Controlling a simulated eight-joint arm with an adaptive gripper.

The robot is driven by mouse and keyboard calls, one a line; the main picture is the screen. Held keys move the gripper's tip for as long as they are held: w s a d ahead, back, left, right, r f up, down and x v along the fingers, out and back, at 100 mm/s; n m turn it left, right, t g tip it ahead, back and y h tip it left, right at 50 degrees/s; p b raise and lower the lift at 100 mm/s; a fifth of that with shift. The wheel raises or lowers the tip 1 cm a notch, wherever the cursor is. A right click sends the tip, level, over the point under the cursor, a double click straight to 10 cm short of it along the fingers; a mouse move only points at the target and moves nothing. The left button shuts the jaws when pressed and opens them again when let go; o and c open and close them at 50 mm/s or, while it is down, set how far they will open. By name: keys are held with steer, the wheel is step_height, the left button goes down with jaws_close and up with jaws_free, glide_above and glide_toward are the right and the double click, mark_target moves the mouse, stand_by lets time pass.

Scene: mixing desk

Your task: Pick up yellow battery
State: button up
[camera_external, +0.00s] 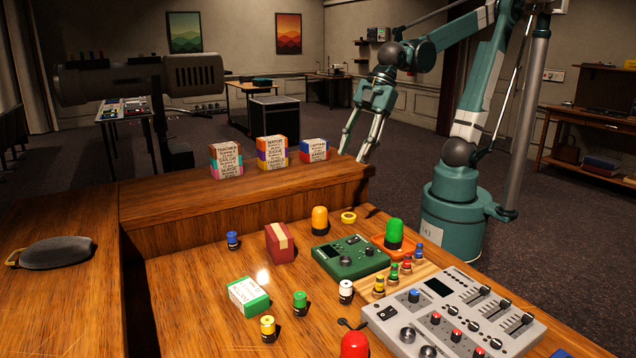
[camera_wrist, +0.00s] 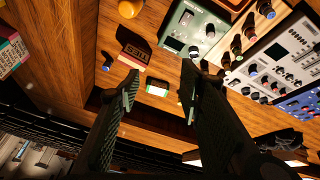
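The yellow battery (camera_external: 267,328) is a short, dark-banded cylinder standing upright near the front of the wooden desk. It stands beside a green battery (camera_external: 300,302) and in front of a green-and-white box (camera_external: 248,296). A small yellow cylinder (camera_external: 379,284) also sits in the wooden rack. The yellow battery cannot be clearly made out there.
A green device (camera_external: 350,257) and grey mixer (camera_external: 455,318) fill the right. The raised shelf (camera_external: 250,195) holds block stacks.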

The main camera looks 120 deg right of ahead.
steer(key=w+a+r+n+g+p, duration=0.15)
steer(key=w+a+n, duration=0.3)
steer(key=w, duration=0.85)
steer(key=n+g+p, duration=0.4)
steer(key=n+p, duration=0.2)
steer(key=n, duration=0.3)
glide_above(269, 320)
steer(key=shift+t, duration=0.25)
steer(key=f, duration=2)
steer(key=shift+s+d+f, duration=0.1)
steer(key=shift+s+d, duration=0.15)
steer(key=shift+w+a+f+n, duration=0.2)
steer(key=shift+a+f+n, duration=0.1)
steer(key=shift+f, duration=0.2)
steer(key=shift+f, duration=1.3)
steer(key=shift+f, duration=0.1)
